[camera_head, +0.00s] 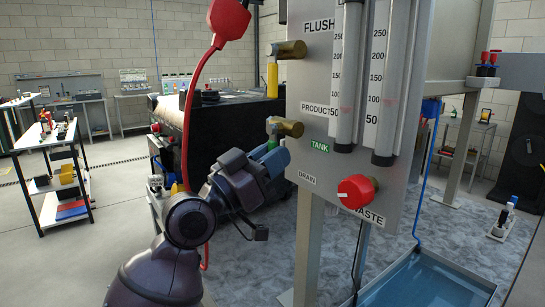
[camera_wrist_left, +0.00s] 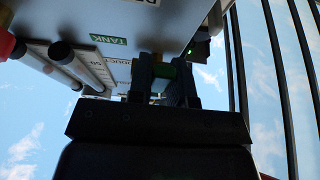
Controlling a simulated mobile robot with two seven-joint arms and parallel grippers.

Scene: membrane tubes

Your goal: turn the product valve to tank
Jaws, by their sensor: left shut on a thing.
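The product valve has a brass body (camera_head: 287,127) on the grey panel, beside the PRODUCT label (camera_head: 318,109). Its green lever (camera_head: 273,141) hangs down from the brass body. A green TANK label (camera_head: 320,146) is to the right of the valve, with a DRAIN label below it. My left gripper (camera_head: 272,158) is at the lever's lower part and hides its end. In the left wrist view the two dark fingers (camera_wrist_left: 163,80) are shut on the green lever (camera_wrist_left: 160,76), which shows between them. My right gripper is in neither view.
The flush valve with a yellow lever (camera_head: 272,76) sits above. Two clear flow tubes (camera_head: 348,75) and a red knob (camera_head: 356,191) stick out from the panel on the right. A red hose (camera_head: 187,110) hangs left of the panel. A blue basin (camera_head: 425,280) lies below.

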